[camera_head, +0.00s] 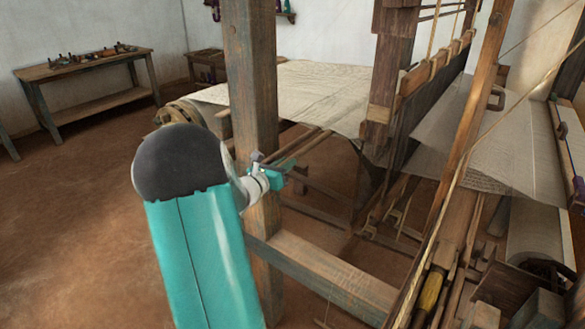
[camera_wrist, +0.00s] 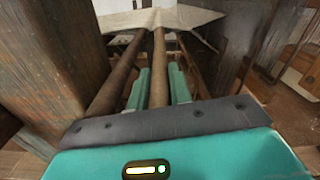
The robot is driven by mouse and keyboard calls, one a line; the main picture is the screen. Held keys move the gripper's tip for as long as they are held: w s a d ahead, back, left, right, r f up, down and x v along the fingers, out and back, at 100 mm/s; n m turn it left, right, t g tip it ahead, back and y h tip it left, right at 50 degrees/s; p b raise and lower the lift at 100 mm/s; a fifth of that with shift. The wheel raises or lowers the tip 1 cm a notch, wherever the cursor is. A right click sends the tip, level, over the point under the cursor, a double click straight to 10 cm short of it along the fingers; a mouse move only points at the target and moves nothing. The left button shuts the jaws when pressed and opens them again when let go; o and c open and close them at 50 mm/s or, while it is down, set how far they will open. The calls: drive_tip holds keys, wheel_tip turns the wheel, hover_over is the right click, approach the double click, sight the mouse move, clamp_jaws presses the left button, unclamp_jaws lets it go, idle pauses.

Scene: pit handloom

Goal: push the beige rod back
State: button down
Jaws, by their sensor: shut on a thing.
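Two rods run side by side away from my gripper toward the cloth. The lighter, beige-brown rod (camera_wrist: 159,72) lies between the two teal fingers of my gripper (camera_wrist: 160,88) in the wrist view. The fingers are closed around it, one on each side. The darker brown rod (camera_wrist: 122,78) lies just left of the fingers, outside them. In the head view, my gripper (camera_head: 279,170) is at the near ends of the rods, just right of the upright wooden post. The beige rod's near end is hidden by my gripper there.
The thick wooden post (camera_head: 252,95) stands close beside my gripper; a low beam (camera_head: 325,272) runs below. A pale cloth (camera_head: 305,92) spreads over the loom behind. A workbench (camera_head: 85,62) stands far left, with open floor before it.

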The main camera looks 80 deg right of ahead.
drive_tip(key=shift+w, duration=0.3)
drive_tip(key=c, duration=1.3)
unclamp_jaws()
drive_tip(key=shift+w+d, duration=0.1)
drive_tip(key=w+a+m+y, duration=0.2)
drive_tip(key=a+m, duration=0.2)
drive_tip(key=a, duration=1.1)
drive_tip(key=w+a+m+t+y, duration=0.1)
drive_tip(key=w+a+m+y, duration=0.1)
drive_tip(key=a, duration=1.3)
drive_tip(key=shift+w+a+f+m+t+y, duration=0.2)
drive_tip(key=shift+w+a+m+t+y, duration=0.1)
drive_tip(key=shift+m+y, duration=0.55)
